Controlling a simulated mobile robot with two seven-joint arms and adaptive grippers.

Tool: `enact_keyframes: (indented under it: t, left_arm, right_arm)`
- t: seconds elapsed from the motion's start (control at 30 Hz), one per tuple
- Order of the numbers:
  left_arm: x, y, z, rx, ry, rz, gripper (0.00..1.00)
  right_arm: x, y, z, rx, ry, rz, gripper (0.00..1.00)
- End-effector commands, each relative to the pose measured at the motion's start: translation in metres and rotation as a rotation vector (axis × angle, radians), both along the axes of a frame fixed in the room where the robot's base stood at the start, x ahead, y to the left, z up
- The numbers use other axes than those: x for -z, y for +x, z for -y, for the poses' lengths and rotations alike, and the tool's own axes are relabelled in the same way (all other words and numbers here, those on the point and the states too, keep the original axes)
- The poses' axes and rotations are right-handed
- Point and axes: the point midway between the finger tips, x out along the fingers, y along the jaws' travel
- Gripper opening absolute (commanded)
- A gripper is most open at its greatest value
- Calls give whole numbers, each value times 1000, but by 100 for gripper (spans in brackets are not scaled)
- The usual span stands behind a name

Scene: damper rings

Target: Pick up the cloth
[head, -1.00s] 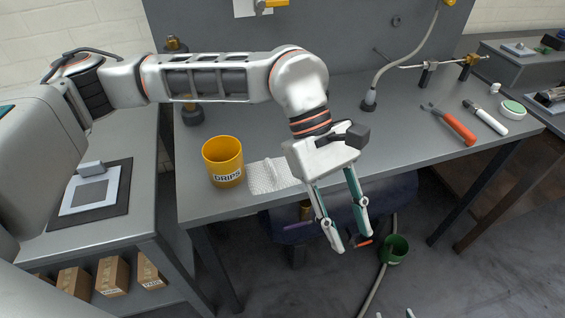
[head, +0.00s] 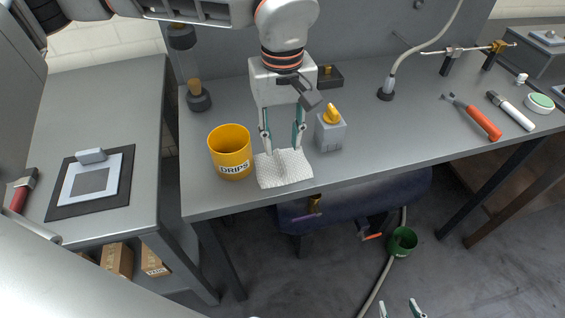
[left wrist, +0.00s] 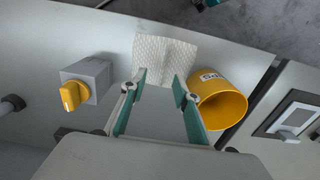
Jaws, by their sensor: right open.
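The white textured cloth (head: 286,174) lies on the workbench near its front edge, with a raised fold along its middle. In the left wrist view the cloth (left wrist: 165,52) lies just beyond the fingertips. My left gripper (head: 282,150) points down at the cloth's back edge, its fingers apart on either side of the fold's line. Its fingers also show apart in the left wrist view (left wrist: 160,82). Whether the fingertips touch the cloth I cannot tell. My right gripper (head: 400,309) is open and empty at the bottom edge, with only its fingertips showing.
A yellow DRIPS cup (head: 230,152) stands close left of the cloth. A grey box with a yellow knob (head: 330,130) stands close to the right of my left gripper. An orange-handled tool (head: 478,122) lies further right.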

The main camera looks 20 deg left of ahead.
Motion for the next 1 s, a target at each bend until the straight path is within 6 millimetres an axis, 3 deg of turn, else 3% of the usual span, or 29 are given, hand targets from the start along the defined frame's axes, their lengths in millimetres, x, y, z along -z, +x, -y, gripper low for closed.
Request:
enact_keyframes:
  t: [0.1, 0.27, 0.5, 0.6, 0.63, 1.0]
  left_arm:
    - [21, -1, -3, -1, 1, -6, 31]
    - [39, -1, -2, 1, -1, -4, 31]
    - [39, 0, -2, 0, -1, -1, 28]
    - [39, 0, -2, 0, -1, -2, 2]
    - [39, 0, -2, 0, -1, -2, 0]
    - [38, -1, -2, 0, -1, -2, 0]
  right_arm:
    - [5, -2, 0, -1, -3, -6, 45]
    - [6, -2, 1, -2, -7, -7, 45]
    - [2, 2, 1, -2, -7, 3, 45]
    - [1, 2, 1, -1, -6, 5, 45]
    - [1, 2, 1, -1, -6, 5, 45]
    - [1, 3, 1, 0, -4, 7, 45]
